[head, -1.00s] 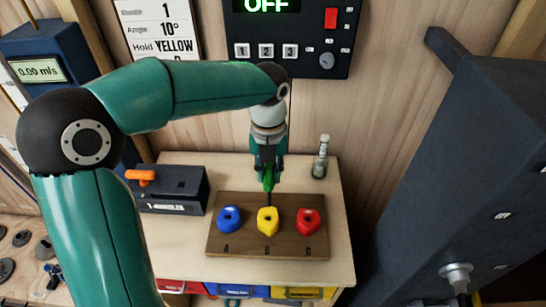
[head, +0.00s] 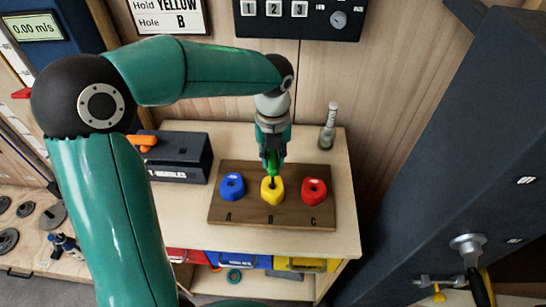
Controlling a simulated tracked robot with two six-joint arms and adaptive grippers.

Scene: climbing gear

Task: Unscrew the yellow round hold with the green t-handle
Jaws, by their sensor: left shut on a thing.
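The yellow round hold (head: 272,191) sits in the middle of a brown wooden board (head: 293,213), above the letter B. My left gripper (head: 272,160) points down right above it and is shut on the green t-handle (head: 271,166). The handle's dark shaft reaches down to the middle of the yellow hold. I cannot tell whether the tip is seated in the bolt. My right gripper is not in view.
A blue hold (head: 232,186) and a red hold (head: 314,190) flank the yellow one. A dark t-handle box (head: 183,158) with an orange handle (head: 142,140) stands left. A small bottle (head: 328,127) stands behind right. A dark slanted panel (head: 450,160) fills the right side.

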